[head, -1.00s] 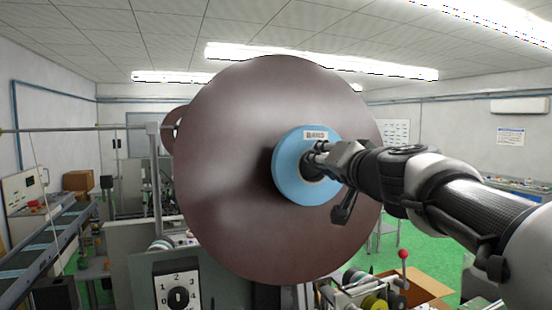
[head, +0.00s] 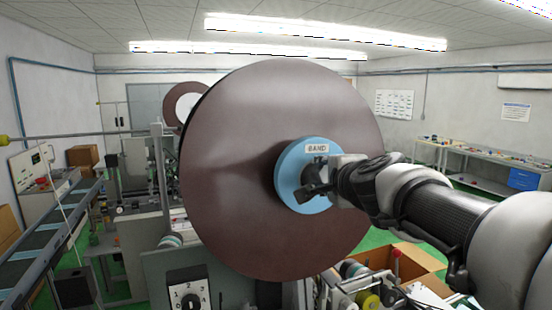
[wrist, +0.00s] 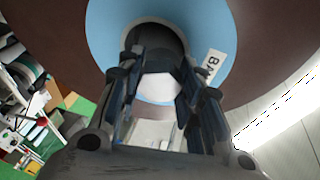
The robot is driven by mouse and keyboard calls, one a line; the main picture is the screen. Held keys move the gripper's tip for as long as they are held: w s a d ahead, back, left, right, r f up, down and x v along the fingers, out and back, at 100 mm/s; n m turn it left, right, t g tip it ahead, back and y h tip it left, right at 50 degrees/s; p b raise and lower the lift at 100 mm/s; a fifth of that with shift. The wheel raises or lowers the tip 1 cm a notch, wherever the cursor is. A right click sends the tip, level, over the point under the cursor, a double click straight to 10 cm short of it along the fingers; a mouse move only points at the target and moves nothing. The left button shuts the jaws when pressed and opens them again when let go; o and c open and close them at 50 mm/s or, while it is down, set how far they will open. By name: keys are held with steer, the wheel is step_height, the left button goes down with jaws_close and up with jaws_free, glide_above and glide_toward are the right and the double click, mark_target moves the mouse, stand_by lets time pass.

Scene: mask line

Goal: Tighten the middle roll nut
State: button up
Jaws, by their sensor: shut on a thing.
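A large brown roll (head: 235,150) stands upright in the middle of the head view. A blue ring labelled BAND (head: 290,165) sits at its centre, and the ring also shows in the wrist view (wrist: 105,35). My gripper (head: 314,182) reaches in from the right at the ring's centre. In the wrist view its two dark fingers (wrist: 158,72) are on either side of a pale nut (wrist: 160,90) in front of the dark hub hole. The gripper is shut on this nut. My gripper hides the nut in the head view.
A second brown roll with a pale centre (head: 172,100) stands behind on the left. A dial panel (head: 188,292) is below the large roll. A conveyor (head: 50,240) runs at the left. A cardboard box (head: 420,258) and small machine parts lie at lower right.

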steer(key=m+g+p, duration=0.1)
steer(key=m, duration=0.3)
steer(key=shift+r, duration=0.15)
steer(key=m+g+y, duration=0.1)
steer(key=m, duration=0.4)
steer(key=shift+w+d, duration=0.1)
steer(key=m+g+y, duration=0.1)
steer(key=m, duration=0.3)
steer(key=shift+d, duration=0.1)
steer(key=m+y, duration=0.1)
steer(key=m, duration=0.2)
steer(key=shift+m+y, duration=0.3)
steer(key=shift+m, duration=0.1)
steer(key=o, duration=1.1)
steer(key=shift+r, duration=0.1)
steer(key=v, duration=1.2)
steer(key=shift+w+r, duration=0.1)
steer(key=shift+r, duration=0.05)
